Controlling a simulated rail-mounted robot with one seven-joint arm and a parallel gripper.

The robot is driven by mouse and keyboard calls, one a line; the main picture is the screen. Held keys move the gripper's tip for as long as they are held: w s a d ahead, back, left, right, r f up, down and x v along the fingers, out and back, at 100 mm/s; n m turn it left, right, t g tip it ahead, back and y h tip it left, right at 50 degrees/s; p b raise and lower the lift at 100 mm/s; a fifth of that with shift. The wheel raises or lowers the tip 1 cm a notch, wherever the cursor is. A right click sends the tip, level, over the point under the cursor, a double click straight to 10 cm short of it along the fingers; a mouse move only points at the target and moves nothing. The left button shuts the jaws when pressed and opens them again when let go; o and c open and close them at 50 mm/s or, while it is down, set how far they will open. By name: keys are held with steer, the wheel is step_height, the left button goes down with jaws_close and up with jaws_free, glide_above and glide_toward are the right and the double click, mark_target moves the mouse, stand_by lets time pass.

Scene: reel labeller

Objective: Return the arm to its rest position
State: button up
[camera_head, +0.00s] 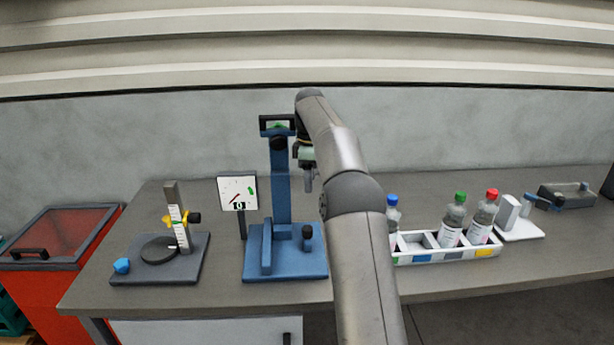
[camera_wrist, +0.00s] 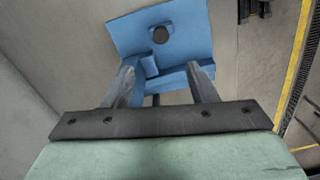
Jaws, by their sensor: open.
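My gripper (camera_head: 309,184) hangs beside the upright column of the blue stand (camera_head: 281,200), just to its right, fingers pointing down. The arm reaches up from the lower middle of the head view and bends over the bench. In the wrist view, my gripper (camera_wrist: 162,90) shows two spread fingers with nothing between them that they hold. The blue base of the stand (camera_wrist: 185,30) lies beyond the fingertips, with a dark round knob on it. The gripper looks apart from the stand, but the exact gap cannot be told.
A dial panel (camera_head: 237,192) and a grey measuring stand (camera_head: 190,262) are at left. A white rack (camera_head: 440,256) with capped bottles is right of my arm, near a white device (camera_head: 515,225). A red bin (camera_head: 60,250) stands at far left. A wall is behind.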

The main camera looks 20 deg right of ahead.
steer(key=s+a+r+m, duration=0.2)
steer(key=s+a+m, duration=0.3)
steer(key=s+a, duration=0.95)
steer(key=s+a+f+m, duration=0.1)
steer(key=s+f+m, duration=0.1)
steer(key=s, duration=0.7)
steer(key=s+a+f+m, duration=0.1)
steer(key=s+f+m, duration=0.1)
steer(key=s+f, duration=0.3)
steer(key=s+a+f+m, duration=0.1)
steer(key=s+f+m, duration=0.2)
steer(key=s, duration=1)
steer(key=shift+s+a+f+t, duration=0.25)
steer(key=shift+s+f+t, duration=0.05)
steer(key=shift+s, duration=0.05)
